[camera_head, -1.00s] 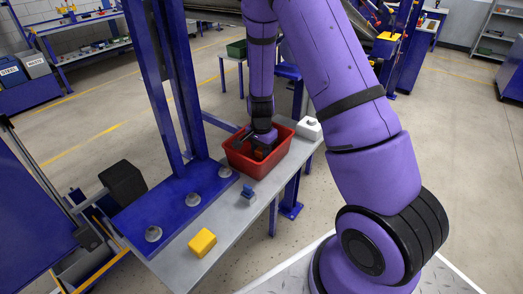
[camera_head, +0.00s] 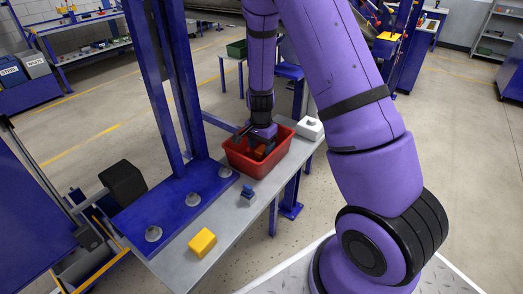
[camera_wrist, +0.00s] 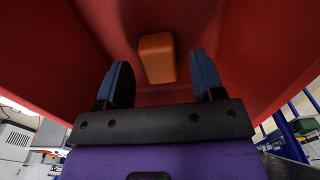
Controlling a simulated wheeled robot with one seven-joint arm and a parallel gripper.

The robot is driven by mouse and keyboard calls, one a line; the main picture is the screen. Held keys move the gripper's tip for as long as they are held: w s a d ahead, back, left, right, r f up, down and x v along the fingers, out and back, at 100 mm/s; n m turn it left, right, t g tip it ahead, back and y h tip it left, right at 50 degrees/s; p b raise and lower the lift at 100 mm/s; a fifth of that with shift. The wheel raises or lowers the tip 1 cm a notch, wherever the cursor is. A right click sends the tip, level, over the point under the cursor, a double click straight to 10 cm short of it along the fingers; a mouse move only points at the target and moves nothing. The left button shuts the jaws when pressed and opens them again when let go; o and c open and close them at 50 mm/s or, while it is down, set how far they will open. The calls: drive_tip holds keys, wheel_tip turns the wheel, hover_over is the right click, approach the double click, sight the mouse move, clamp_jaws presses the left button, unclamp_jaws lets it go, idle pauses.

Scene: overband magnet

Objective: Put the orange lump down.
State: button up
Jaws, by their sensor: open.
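The orange lump (camera_wrist: 157,58) lies inside the red bin (camera_wrist: 265,50), seen between and just beyond my fingertips in the wrist view. It also shows as a small orange patch (camera_head: 260,153) in the head view, partly hidden by my gripper. The red bin (camera_head: 243,164) stands on the grey bench. My gripper (camera_wrist: 160,72) points down into the bin with its two blue-grey fingers spread. There is a gap on both sides of the lump, and neither finger appears to touch it.
A yellow block (camera_head: 202,242) and a small blue object (camera_head: 248,192) lie on the grey bench (camera_head: 222,222). A white block (camera_head: 310,128) sits behind the bin at right. Blue posts (camera_head: 170,90) rise left of the bin.

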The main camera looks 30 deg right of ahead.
wheel_tip(320, 180, up, 10)
wheel_tip(320, 180, up, 17)
drive_tip(key=n+t+y, duration=0.1)
drive_tip(key=n+t, duration=0.1)
drive_tip(key=n, duration=0.4)
hover_over(261, 150)
drive_tip(key=s+a, duration=0.4)
drive_tip(key=s, duration=0.6)
drive_tip(key=s+a+r+n+t, duration=0.1)
drive_tip(key=s+r+n, duration=0.2)
drive_tip(key=s, duration=0.5)
drive_tip(key=s+a+r+n+t, duration=0.2)
drive_tip(key=s+r+n, duration=0.2)
drive_tip(key=s, duration=0.5)
wheel_tip(261, 150, up, 2)
drive_tip(key=shift+s+r+n+h, duration=0.2)
drive_tip(key=shift+n+h, duration=0.1)
drive_tip(key=shift+h, duration=0.1)
drive_tip(key=shift+c, duration=0.4)
